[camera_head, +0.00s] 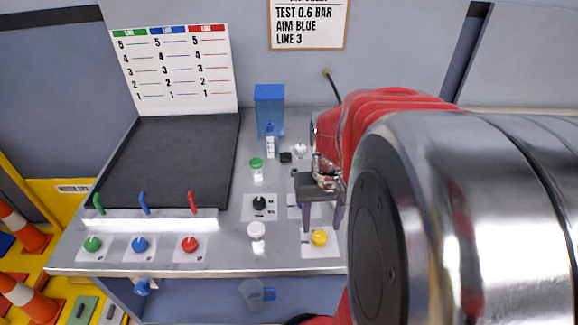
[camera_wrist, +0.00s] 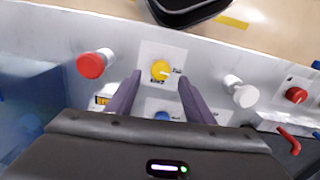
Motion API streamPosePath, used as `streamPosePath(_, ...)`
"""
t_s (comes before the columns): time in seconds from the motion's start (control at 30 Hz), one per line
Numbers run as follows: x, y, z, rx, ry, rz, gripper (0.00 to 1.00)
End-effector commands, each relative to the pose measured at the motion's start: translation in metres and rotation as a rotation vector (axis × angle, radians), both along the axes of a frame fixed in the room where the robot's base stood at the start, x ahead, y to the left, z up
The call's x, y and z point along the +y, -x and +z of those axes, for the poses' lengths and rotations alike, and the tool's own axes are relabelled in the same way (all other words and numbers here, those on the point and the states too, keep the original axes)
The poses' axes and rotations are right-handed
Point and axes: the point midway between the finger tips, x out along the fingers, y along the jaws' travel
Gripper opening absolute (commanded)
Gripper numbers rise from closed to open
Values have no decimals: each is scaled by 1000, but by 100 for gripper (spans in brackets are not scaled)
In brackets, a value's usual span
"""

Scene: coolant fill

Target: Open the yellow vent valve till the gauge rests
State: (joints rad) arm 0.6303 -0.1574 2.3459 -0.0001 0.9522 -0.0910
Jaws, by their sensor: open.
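The yellow vent valve (camera_head: 319,238) is a round knob on a white plate at the front edge of the bench, right of centre. In the wrist view the yellow knob (camera_wrist: 160,70) lies between and just beyond my fingertips, with small label text beside it. My gripper (camera_head: 322,224) is open above and behind the knob, its two purple fingers pointing down. The fingers (camera_wrist: 158,80) stand apart on either side in the wrist view and appear not to touch the knob. The gauge cannot be made out; my arm hides the right side of the bench.
A white knob (camera_head: 256,230) and a black knob (camera_head: 259,203) stand left of the valve. A red knob (camera_wrist: 91,66) is on its other side in the wrist view. Green, blue and red knobs (camera_head: 189,244) line the front left. A blue container (camera_head: 269,108) stands behind.

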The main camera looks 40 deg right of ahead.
Motion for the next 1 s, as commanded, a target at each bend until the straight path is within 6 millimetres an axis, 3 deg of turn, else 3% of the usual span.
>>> streamPosePath(0.3, 0, -1, 57, -3, 2, 0, 48)
streamPosePath(0.5, 0, 0, 85, -2, 1, 0, 48)
streamPosePath(1.0, 0, 0, 94, 1, -1, 0, 48)
